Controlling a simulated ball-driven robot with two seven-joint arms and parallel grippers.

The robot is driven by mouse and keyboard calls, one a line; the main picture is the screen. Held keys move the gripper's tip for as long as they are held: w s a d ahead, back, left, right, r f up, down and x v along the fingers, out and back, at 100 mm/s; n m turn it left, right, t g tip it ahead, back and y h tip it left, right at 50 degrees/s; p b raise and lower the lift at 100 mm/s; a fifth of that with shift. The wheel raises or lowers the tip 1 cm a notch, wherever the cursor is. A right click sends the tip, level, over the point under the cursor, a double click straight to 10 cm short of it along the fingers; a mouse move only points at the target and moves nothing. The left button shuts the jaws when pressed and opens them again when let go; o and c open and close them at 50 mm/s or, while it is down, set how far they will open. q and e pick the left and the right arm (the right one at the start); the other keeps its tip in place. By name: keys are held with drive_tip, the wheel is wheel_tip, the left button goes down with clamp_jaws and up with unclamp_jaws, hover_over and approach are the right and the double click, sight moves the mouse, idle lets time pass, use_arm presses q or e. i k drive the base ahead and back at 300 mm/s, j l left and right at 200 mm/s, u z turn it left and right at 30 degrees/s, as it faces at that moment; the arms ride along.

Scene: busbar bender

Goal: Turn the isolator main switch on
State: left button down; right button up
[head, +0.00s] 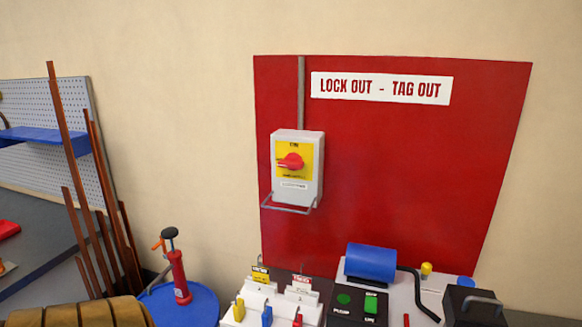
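The isolator main switch (312,177) is a light grey box on the red wall panel, left of the panel's middle. Its front has a yellow plate (296,147) with a red rotary knob (292,162). The knob's handle lies about level, with its narrow end toward the left. Small lettering above the knob appears to read ON; the lettering below is too small to read. A grey wire bail (289,208) sticks out under the box. Neither of my grippers is in view, and nothing covers the switch.
A red LOCK OUT - TAG OUT panel (420,180) backs the switch. Below stand a blue cylinder (371,263), a PUMP button box (355,304) and a white rack (277,297). Left are a red hand pump (179,277) and upright copper bars (75,165). Space before the switch looks clear.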

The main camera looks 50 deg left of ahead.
sight(293, 161)
drive_tip(key=u, duration=1.6)
drive_tip(key=z, duration=0.15)
